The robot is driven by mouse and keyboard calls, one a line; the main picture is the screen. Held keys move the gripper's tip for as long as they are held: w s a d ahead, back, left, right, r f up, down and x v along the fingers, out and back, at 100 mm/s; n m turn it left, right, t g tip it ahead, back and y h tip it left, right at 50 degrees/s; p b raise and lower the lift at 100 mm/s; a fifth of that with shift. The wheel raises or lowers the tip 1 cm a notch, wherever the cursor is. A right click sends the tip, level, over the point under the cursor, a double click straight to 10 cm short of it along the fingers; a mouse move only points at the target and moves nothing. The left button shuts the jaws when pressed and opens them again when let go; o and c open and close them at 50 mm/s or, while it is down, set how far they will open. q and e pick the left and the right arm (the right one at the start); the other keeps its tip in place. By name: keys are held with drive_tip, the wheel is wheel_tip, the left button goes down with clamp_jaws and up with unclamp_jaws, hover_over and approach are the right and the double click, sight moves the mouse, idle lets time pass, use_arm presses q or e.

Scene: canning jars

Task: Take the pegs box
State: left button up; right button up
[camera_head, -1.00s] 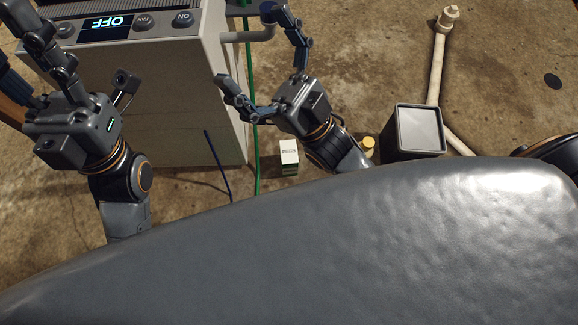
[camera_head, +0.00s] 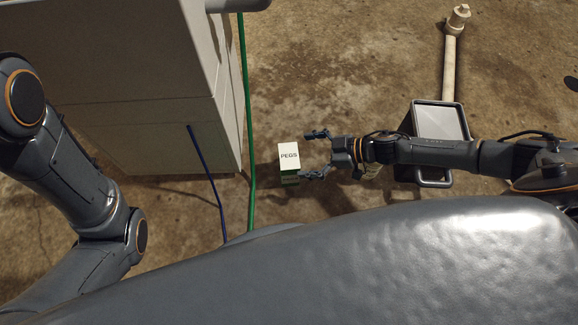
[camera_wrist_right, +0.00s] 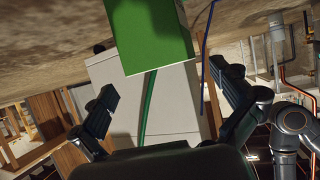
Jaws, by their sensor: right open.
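The pegs box (camera_head: 289,156) is a small box with a white top reading "PEGS" and green sides. In the head view it stands on the floor, just left of my right gripper (camera_head: 316,154). That gripper is open and empty, its fingers pointing left at the box. In the right wrist view the green box (camera_wrist_right: 151,35) shows large at the top centre, beyond the open fingers (camera_wrist_right: 170,95) and apart from them. My left arm is at the left of the head view, but its gripper is out of the picture.
A large pale cabinet (camera_head: 130,95) stands to the left. A dark container (camera_head: 437,120) with a handle sits behind my right forearm, near a pale pole (camera_head: 452,55). Floor beyond the box is clear.

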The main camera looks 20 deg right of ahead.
sight(293, 156)
drive_tip(key=b+x, duration=0.2)
drive_tip(key=x, duration=0.2)
drive_tip(key=shift+a+f, duration=0.15)
drive_tip(key=shift+w+a, duration=0.2)
drive_tip(key=shift+a, duration=0.1)
drive_tip(key=c, duration=1.4)
